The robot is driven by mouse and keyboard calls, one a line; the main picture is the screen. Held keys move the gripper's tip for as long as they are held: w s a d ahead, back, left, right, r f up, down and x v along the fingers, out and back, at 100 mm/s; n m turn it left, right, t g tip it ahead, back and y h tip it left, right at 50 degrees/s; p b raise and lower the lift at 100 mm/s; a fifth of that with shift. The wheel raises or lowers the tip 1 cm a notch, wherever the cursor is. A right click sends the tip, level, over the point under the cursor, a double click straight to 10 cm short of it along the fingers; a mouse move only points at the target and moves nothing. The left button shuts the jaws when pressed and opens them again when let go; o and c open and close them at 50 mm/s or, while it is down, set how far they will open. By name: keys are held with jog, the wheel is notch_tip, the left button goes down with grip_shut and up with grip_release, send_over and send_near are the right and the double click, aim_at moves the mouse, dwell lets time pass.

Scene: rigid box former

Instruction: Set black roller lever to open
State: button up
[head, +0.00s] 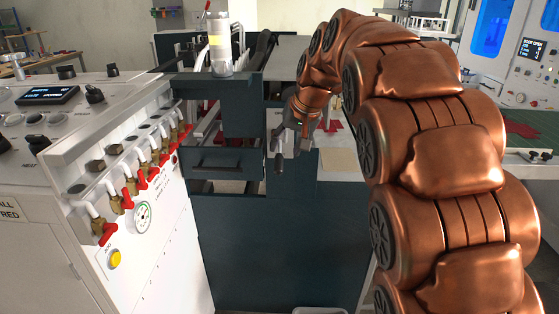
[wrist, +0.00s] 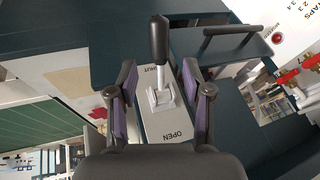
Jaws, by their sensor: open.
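The black roller lever (wrist: 159,40) shows in the wrist view, with a black grip on a pale metal shaft. It rises from a white mount on a light plate (wrist: 168,128) marked OPEN at the near end and SHUT at the far end. The lever leans over the SHUT end. My gripper (wrist: 158,76) is open, with one finger on each side of the shaft and visible gaps to it. In the head view my gripper (head: 290,133) is at the dark machine front, where the lever's dark grip (head: 278,163) hangs just below it.
A dark drawer-like panel with a bar handle (head: 217,168) is beside the lever on the left. The white console (head: 150,245) at left carries several red-handled taps (head: 141,178).

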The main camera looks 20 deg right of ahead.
aim_at(280, 158)
jog(key=p+x, duration=0.1)
jog(key=x, duration=0.5)
jog(key=shift+w+f, duration=0.1)
jog(key=shift+f, duration=0.15)
grip_shut()
dwell(0.4)
